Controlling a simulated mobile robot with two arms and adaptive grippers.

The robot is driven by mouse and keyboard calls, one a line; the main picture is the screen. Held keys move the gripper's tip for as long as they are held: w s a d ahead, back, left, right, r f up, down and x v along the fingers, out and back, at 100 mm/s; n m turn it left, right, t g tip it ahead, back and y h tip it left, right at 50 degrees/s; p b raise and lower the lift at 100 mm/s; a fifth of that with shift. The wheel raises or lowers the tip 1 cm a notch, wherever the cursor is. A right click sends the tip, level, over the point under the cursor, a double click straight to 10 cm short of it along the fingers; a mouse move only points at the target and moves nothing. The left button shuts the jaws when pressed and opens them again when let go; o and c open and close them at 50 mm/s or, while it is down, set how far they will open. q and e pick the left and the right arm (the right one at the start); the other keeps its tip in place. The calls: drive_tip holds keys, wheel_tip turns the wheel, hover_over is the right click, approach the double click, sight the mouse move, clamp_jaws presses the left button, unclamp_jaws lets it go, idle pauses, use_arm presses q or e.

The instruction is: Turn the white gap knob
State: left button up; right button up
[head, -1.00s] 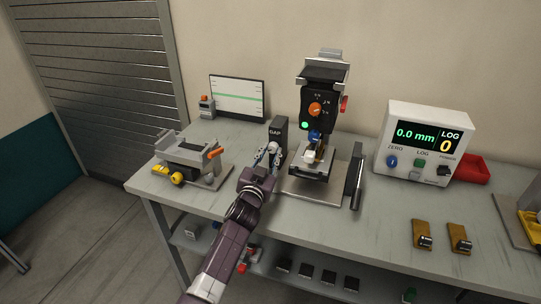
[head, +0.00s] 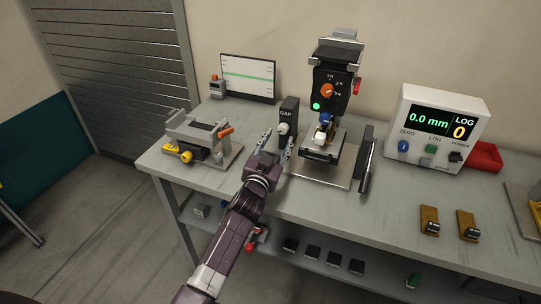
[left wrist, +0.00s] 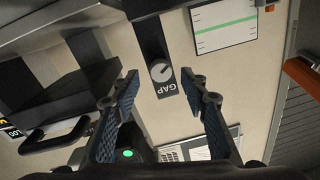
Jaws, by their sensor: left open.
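The white gap knob (head: 283,128) is on the front of a dark upright box marked GAP (head: 289,110) on the bench. In the left wrist view the knob (left wrist: 161,70) is round and white, with a dark line across its face, and shows between the two fingers. My left gripper (head: 278,142) is open, just in front of the knob, with its fingers spread to either side. The left wrist view shows clear space between each finger and the knob. My right gripper is in neither view.
The clamp stand (head: 328,140) with an orange dial and lit green lamp stands just right of the GAP box. A grey fixture (head: 195,138) is to the left. A readout box (head: 438,125) shows 0.0 mm and LOG 0. A small screen (head: 249,80) stands behind.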

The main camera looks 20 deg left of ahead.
use_arm(q)
drive_tip(key=s, duration=0.8)
drive_tip(key=shift+s+d+f, duration=0.1)
drive_tip(key=shift+s+d, duration=0.05)
drive_tip(key=shift+s, duration=0.25)
